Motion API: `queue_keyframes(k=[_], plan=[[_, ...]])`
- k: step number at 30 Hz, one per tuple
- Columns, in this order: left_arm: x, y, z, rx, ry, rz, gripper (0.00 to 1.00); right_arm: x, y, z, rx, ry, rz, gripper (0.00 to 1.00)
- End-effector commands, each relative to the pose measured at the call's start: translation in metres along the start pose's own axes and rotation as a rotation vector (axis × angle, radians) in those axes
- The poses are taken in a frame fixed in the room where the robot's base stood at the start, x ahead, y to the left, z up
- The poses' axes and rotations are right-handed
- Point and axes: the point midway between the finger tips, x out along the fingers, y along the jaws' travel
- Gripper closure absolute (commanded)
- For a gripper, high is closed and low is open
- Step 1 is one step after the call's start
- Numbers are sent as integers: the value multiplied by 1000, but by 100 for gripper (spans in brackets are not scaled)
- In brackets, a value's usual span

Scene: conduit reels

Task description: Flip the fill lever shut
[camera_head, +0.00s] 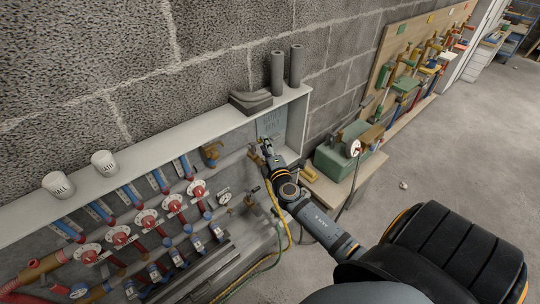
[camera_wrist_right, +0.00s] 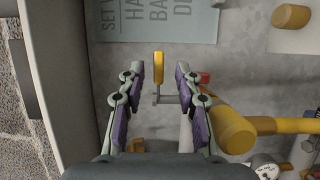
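In the right wrist view a small lever with a yellow handle (camera_wrist_right: 158,68) on a grey bracket (camera_wrist_right: 168,99) stands out from the grey back panel; it looks like the fill lever. My right gripper (camera_wrist_right: 139,70) is open, its two fingertips on either side of the yellow handle, with a visible gap on each side. I cannot tell how deep the handle sits between the fingers. In the head view my right gripper (camera_head: 266,143) reaches into the right end of the wall cabinet and hides most of the lever area. My left gripper is not in view.
A yellow-brass valve body (camera_wrist_right: 232,130) and a gauge (camera_wrist_right: 265,165) sit right of the fingers. A pale blue sign (camera_wrist_right: 150,18) lies beyond them. The cabinet (camera_head: 298,122) has a side wall close by. Red-wheeled valves (camera_head: 146,218) line the pipes; a green box (camera_head: 340,160) stands at right.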

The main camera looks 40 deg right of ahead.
Motion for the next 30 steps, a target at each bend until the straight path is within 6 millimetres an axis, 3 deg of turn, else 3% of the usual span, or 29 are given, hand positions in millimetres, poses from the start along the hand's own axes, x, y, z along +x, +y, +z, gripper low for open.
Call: queue_keyframes(k=[6,12,30], plan=[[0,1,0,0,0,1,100,-54,-1,0,-1,1,-3,66],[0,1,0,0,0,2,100,-79,-1,0,0,0,-2,66],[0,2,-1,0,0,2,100,-82,0,1,6,-4,-1,66]])
